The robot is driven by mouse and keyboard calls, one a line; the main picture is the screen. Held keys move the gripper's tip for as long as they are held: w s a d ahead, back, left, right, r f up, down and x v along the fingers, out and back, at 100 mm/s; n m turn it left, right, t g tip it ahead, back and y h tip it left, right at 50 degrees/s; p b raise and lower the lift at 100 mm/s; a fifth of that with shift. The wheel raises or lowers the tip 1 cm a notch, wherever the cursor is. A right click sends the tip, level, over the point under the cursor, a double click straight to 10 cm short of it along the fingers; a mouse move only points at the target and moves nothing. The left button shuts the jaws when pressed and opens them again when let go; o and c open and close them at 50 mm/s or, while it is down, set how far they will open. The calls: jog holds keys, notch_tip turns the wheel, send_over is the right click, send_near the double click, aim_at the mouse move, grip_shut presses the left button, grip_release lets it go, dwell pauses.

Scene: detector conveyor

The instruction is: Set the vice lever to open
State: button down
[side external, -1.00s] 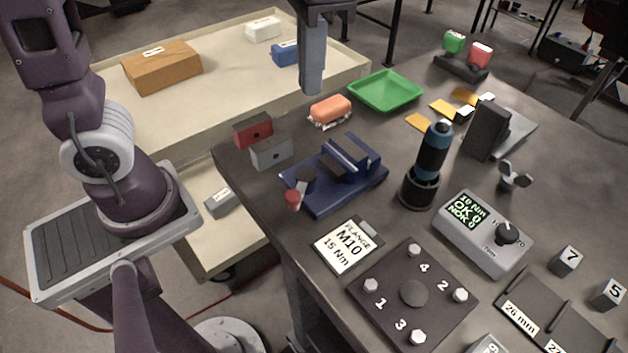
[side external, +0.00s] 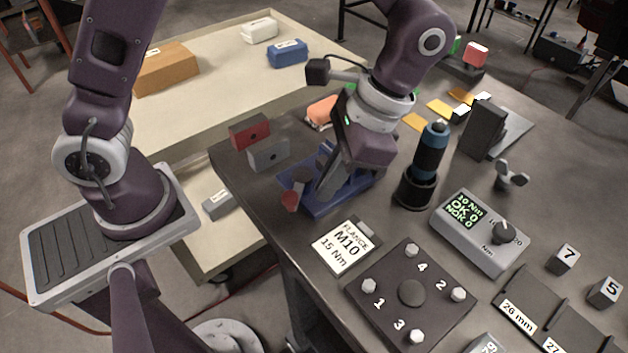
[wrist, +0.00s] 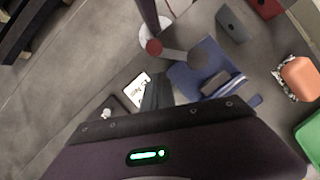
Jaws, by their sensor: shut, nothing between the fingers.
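The blue vice (side external: 352,191) sits near the table's left edge in the side view, partly hidden behind my gripper. Its lever ends in a red knob (side external: 290,201) at the vice's left front, towards the table edge. In the wrist view the vice (wrist: 188,80) lies right of centre, and the grey lever (wrist: 174,53) extends left from it to the red knob (wrist: 153,47). My gripper (side external: 318,203) is shut and empty, pointing down over the vice just right of the knob. Its dark fingers also show in the wrist view (wrist: 157,90), apart from the knob there; contact with the vice cannot be told.
A red block (side external: 250,132) and a grey block (side external: 268,154) stand behind the vice. The flange card (side external: 341,246) lies in front. A blue-black screwdriver (side external: 430,150) stands upright in a holder to the right. An orange item (side external: 320,112) lies behind.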

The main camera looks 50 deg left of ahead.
aim_at(284, 192)
jog(key=shift+s+a, duration=0.5)
jog(key=shift+s, duration=0.4)
jog(key=shift+s+a+m, duration=0.15)
jog(key=shift+s+m, duration=0.15)
jog(key=shift+m, duration=0.3)
jog(key=shift+s+a+m+t+y, duration=0.25)
jog(key=shift+s+m, duration=0.1)
jog(key=shift+m, duration=0.25)
jog(key=shift+s+a+m+t+y, duration=0.15)
jog(key=shift+s+m+y, duration=0.15)
jog(key=shift+m, duration=0.3)
jog(key=m, duration=0.1)
jog(key=s+a+m, duration=0.1)
jog(key=shift+a+m+t+y, duration=0.1)
jog(key=shift+m+t+y, duration=0.15)
jog(key=shift+m+t, duration=0.15)
jog(key=a+m+t, duration=0.1)
jog(key=m, duration=0.1)
jog(key=s+a+m+t, duration=0.1)
jog(key=a+m, duration=0.1)
jog(key=m, duration=0.1)
jog(key=a+m+t, duration=0.1)
jog(key=a+m, duration=0.1)
jog(key=m, duration=0.1)
jog(key=shift+s+a+y, duration=0.15)
jog(key=shift+y, duration=0.15)
jog(key=shift+a, duration=0.15)
